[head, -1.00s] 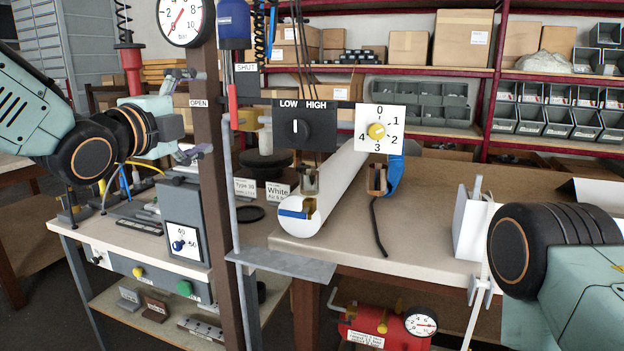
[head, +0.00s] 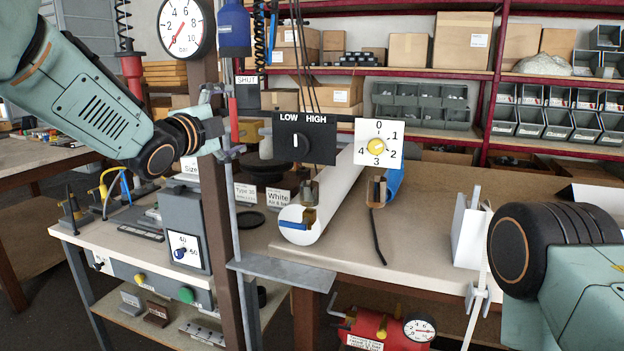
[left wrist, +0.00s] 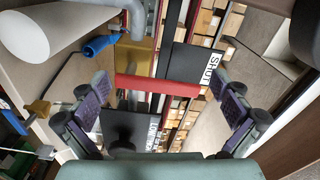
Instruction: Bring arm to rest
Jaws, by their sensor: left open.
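My left gripper (head: 226,122) is open beside the dark post. In the head view its fingers show at the red lever (head: 234,112), which hangs straight down under the blue cylinder. In the left wrist view, the fingers of my left gripper (left wrist: 163,108) are spread wide, and the red lever (left wrist: 157,86) shows between them; I see no finger closed on it. A sign reading SHUT (head: 247,80) is beside the lever and also shows in the left wrist view (left wrist: 213,68). My right arm is at the right edge; its gripper does not show.
A LOW/HIGH switch box (head: 304,138) and a numbered dial (head: 379,142) are right of the post. A white tube (head: 335,190) lies on the bench (head: 420,215). A pressure gauge (head: 187,27) is above left. A red tank (head: 372,328) is below.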

